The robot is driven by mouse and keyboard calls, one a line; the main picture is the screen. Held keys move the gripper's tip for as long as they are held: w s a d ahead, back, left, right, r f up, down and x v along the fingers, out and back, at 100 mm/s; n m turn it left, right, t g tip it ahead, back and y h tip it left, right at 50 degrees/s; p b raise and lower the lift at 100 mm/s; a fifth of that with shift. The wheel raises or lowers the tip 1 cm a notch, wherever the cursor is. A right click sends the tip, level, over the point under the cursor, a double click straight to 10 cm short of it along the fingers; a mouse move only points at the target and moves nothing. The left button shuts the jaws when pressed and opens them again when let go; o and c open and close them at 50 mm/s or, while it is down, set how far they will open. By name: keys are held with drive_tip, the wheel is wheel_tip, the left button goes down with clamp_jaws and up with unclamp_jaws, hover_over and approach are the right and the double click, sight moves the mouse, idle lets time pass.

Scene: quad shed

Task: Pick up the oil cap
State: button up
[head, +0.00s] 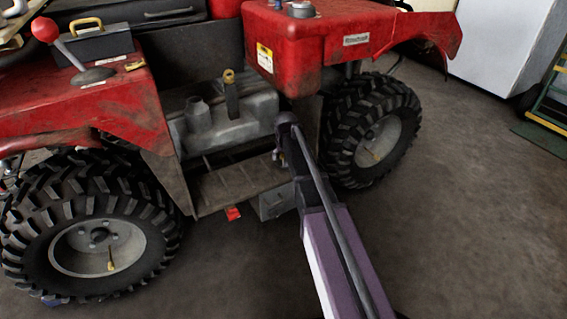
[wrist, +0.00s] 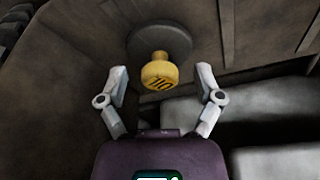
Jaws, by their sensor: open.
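The oil cap (wrist: 160,70) is yellow with dark OIL lettering. In the wrist view it stands out from a round dark disc (wrist: 160,42). My gripper (wrist: 161,85) is open, with one grey finger to the left of the cap and one to the right. There is a visible gap on both sides, and neither finger touches it. In the head view, a yellow-topped dark neck (head: 229,77) rises from the grey engine; I cannot tell if it is the same cap. My gripper cannot be made out in the head view, where my arm reaches toward the quad.
The red quad's rear body (head: 310,45) overhangs the engine (head: 225,125). Knobby tyres stand at left (head: 100,235) and right (head: 372,130). A ribbed footwell (head: 230,180) lies below. A small red piece (head: 233,214) shows by its edge.

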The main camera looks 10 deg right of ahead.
clamp_jaws()
drive_tip(key=shift+r, duration=0.15)
drive_tip(key=shift+r+p, duration=0.75)
drive_tip(key=shift+p, duration=0.15)
drive_tip(key=s+d, duration=0.3)
drive_tip(key=s, duration=0.5)
drive_tip(key=s+d, duration=0.4)
drive_tip(key=s, duration=0.4)
drive_tip(key=shift+s+f, duration=0.15)
drive_tip(key=shift+s, duration=0.2)
wheel_tip(320, 180, up, 18)
drive_tip(key=p, duration=1.7)
drive_tip(key=shift+f, duration=0.2)
drive_tip(key=shift+s, duration=0.1)
